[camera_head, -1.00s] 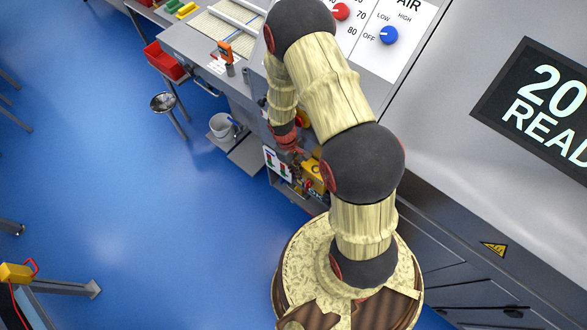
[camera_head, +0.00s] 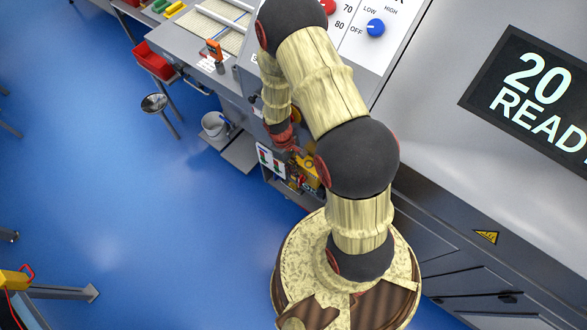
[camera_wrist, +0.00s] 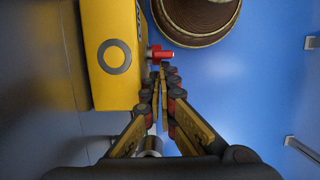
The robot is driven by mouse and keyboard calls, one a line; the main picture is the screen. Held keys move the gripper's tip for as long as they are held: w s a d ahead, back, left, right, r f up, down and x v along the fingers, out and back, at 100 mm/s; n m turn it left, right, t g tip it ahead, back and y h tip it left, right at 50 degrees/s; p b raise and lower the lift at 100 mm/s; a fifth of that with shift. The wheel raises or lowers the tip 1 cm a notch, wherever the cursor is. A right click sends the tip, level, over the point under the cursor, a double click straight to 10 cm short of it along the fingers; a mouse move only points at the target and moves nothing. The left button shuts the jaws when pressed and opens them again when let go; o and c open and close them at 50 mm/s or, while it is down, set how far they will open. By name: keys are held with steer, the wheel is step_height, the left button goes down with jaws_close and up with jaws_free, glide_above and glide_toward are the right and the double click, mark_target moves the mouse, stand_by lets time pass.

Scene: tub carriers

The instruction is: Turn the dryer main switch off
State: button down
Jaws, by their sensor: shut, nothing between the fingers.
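In the wrist view a yellow box (camera_wrist: 105,60) with a grey ring on its face stands at the left, with a red switch handle (camera_wrist: 160,54) jutting from its right side. My gripper (camera_wrist: 164,70) is shut and empty. Its fingertips are just below the red handle in the picture; I cannot tell whether they touch it. In the head view my arm reaches down beside the dryer (camera_head: 430,130), and a small yellow patch shows near the wrist. The switch cannot be made out there.
The dryer's display (camera_head: 535,85) reads 20 READ, cut off at the edge. A blue dial (camera_head: 375,27) points near OFF. The blue floor (camera_head: 120,210) is mostly clear.

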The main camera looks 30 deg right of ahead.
mark_target(302, 176)
steer(key=shift+s+r, duration=0.15)
steer(key=shift+s+d+r+t+y, duration=0.15)
steer(key=shift+s+t+y, duration=0.15)
steer(key=shift+s+t, duration=0.25)
stand_by(0.3)
steer(key=shift+p, duration=0.3)
steer(key=shift+s+d+r, duration=0.15)
steer(key=shift+s+d, duration=0.05)
steer(key=shift+s, duration=0.25)
steer(key=shift+s+d+r, duration=0.1)
steer(key=shift+s+d, duration=0.1)
steer(key=shift+s, duration=0.25)
steer(key=shift+s+d+f+b, duration=0.1)
steer(key=shift+s+d+b, duration=0.2)
steer(key=shift+s, duration=0.55)
steer(key=shift+s+d+f+b, duration=0.15)
steer(key=shift+s+f+b, duration=0.1)
steer(key=shift+s, duration=0.15)
steer(key=shift+s+d+f+b, duration=0.15)
steer(key=shift+s+b, duration=0.1)
steer(key=shift+s, duration=0.3)
steer(key=shift+r+p, duration=0.75)
steer(key=shift+r, duration=0.15)
